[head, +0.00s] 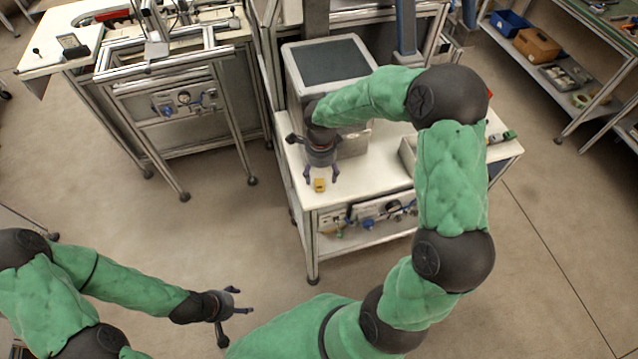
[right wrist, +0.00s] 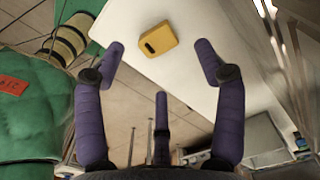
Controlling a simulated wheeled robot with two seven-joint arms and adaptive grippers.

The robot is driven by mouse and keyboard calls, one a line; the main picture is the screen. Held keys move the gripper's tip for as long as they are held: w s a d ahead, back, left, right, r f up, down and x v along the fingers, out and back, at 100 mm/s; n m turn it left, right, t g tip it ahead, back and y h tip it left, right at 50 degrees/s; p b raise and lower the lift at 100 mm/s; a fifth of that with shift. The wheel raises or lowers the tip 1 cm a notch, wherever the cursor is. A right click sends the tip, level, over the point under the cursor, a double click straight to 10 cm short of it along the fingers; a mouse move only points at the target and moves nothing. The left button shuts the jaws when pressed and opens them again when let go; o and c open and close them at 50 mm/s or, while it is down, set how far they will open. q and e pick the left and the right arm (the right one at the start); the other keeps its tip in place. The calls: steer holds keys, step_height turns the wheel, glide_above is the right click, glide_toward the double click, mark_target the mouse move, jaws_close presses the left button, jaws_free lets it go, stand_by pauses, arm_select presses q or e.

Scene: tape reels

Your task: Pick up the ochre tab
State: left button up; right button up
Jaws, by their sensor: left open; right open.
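The ochre tab (head: 319,185) lies on the white tabletop (head: 362,172) near its front left edge. In the right wrist view the ochre tab (right wrist: 158,39) is a small rounded block with a dark slot, lying beyond and between the open fingers. My right gripper (head: 321,174) is open and empty, just above and behind the tab, with its fingers pointing down. It also shows in the right wrist view (right wrist: 160,65). My left gripper (head: 236,302) is open and empty over the floor at the lower left, away from the table.
A grey box with a dark top (head: 333,62) stands on the table behind my right gripper. A pale bin (head: 408,155) is to the right, with a small green item (head: 509,136) near the table's right edge. Shelving (head: 560,75) stands at the far right.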

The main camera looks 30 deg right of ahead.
mark_target(321, 184)
steer(key=shift+f, duration=2.4)
steer(key=c, duration=1)
